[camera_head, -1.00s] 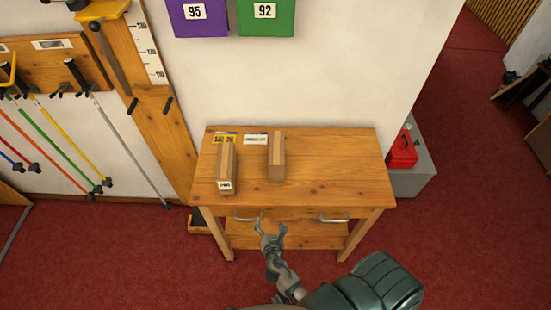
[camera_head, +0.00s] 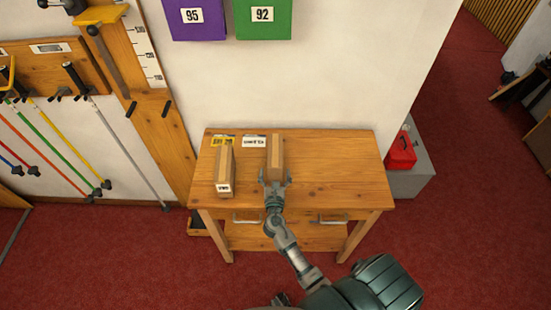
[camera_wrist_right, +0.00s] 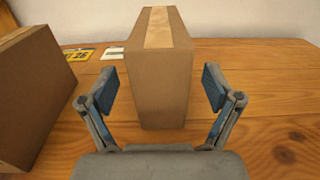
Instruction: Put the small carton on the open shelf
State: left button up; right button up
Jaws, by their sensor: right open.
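Two brown cartons stand on the wooden table. The right-hand carton (camera_head: 276,152) is in front of my right gripper (camera_head: 275,181). In the right wrist view this carton (camera_wrist_right: 160,75) stands upright between the open fingers of my right gripper (camera_wrist_right: 160,90), with a visible gap on each side. The left-hand carton (camera_head: 225,170) has a white label on its near end and also shows at the left edge of the right wrist view (camera_wrist_right: 35,95). An open lower shelf (camera_head: 285,236) shows under the tabletop, partly behind my right arm.
The tabletop (camera_head: 340,170) is clear to the right of the cartons. A yellow label (camera_head: 223,141) and a white label (camera_head: 254,141) lie at its back. Metal handles (camera_head: 333,219) show on the front. A red box (camera_head: 401,152) sits on a grey block at the right.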

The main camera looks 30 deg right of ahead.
aim_at(275, 161)
jog(key=x, duration=0.5)
jog(key=shift+w+r, duration=0.1)
jog(key=shift+w, duration=0.1)
jog(key=shift+c, duration=0.2)
jog(key=c, duration=1.2)
